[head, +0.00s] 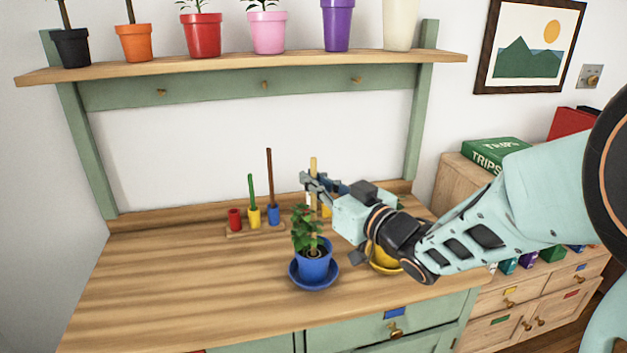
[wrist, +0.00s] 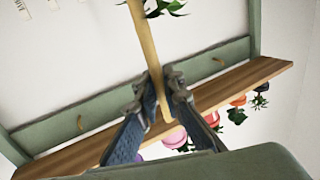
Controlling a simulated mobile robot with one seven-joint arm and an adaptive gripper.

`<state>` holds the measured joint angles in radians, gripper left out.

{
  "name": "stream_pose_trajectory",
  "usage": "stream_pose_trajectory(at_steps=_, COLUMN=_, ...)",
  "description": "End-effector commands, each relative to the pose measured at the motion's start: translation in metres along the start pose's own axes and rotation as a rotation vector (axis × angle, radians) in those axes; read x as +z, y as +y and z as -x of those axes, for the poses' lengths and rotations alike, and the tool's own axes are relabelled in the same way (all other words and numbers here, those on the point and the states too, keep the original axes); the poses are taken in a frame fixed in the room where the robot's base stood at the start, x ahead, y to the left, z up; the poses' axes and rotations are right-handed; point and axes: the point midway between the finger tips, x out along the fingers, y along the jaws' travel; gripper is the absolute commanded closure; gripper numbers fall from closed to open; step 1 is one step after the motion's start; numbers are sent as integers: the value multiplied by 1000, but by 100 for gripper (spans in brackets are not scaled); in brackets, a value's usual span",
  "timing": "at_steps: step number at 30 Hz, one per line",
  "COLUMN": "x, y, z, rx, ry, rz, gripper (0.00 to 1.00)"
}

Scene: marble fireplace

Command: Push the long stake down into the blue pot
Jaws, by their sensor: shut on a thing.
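The blue pot (head: 314,262) holds a leafy plant (head: 302,230) and stands upright on a blue saucer (head: 318,284) on the bench. My gripper (head: 316,184) is shut on a light wooden stake (head: 313,164), above the plant. The stake looks upright in the head view, and its top end rises a little above the fingers. In the wrist view, the fingers (wrist: 158,92) close around the stake (wrist: 143,35) near one end, with leaves beside it at the top edge. Leaves hide the stake's lower part, so I cannot tell how deep it sits.
A small rack (head: 256,229) holds red, yellow and blue cups, with a green stake (head: 251,190) and a brown stake (head: 269,175). A yellow pot (head: 384,262) is partly behind my arm. A shelf of several pots (head: 240,64) hangs above. The bench's left side is clear.

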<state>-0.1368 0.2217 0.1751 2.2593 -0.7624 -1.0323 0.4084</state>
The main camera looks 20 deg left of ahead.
Motion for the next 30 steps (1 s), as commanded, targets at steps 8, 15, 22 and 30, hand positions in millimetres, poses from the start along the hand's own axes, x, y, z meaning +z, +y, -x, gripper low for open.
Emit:
stream_pose_trajectory(at_steps=8, x=2, y=0, z=0, rx=0, ry=-4, rz=-1, gripper=72)
stream_pose_trajectory(at_steps=15, x=1, y=0, z=0, rx=0, ry=-2, rz=-1, gripper=72)
stream_pose_trajectory(at_steps=22, x=0, y=1, z=18, rx=4, ry=-2, rz=1, gripper=72)
stream_pose_trajectory(at_steps=30, x=0, y=1, z=76, rx=4, ry=-2, rz=1, gripper=72)
